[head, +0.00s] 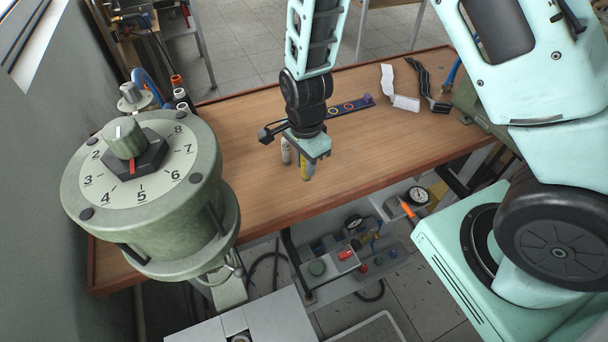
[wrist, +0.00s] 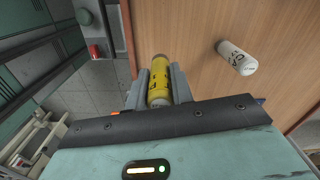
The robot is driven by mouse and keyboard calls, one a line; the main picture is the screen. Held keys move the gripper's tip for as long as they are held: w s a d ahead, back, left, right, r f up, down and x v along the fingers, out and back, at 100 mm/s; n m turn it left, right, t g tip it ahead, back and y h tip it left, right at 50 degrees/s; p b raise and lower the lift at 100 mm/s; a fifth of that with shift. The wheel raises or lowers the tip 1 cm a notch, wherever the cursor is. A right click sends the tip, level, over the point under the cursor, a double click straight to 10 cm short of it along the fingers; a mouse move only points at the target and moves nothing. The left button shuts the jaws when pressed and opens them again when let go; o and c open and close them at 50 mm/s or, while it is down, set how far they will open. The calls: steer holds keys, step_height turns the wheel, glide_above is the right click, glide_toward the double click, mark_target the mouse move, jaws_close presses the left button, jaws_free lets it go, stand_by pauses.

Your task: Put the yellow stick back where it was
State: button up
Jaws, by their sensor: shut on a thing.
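The yellow stick (head: 306,173) is a short yellow cylinder with dark markings. My gripper (head: 307,162) is shut on it and points down near the table's front edge. In the wrist view the yellow stick (wrist: 159,88) lies between the two grey fingers. In the head view its upper part is hidden by my gripper; I cannot tell whether its lower end touches the table.
A white stick (head: 286,152) stands just left of my gripper; it also shows in the wrist view (wrist: 236,57). A large green dial housing (head: 150,235) rises at the left. White and black bent parts (head: 404,102) lie at the table's right. The wooden table (head: 245,125) has bare room.

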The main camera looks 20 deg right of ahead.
mark_target(306, 178)
steer(key=shift+f+p, duration=0.75)
steer(key=shift+f, duration=2.1)
steer(key=shift+f, duration=0.1)
steer(key=o, duration=0.9)
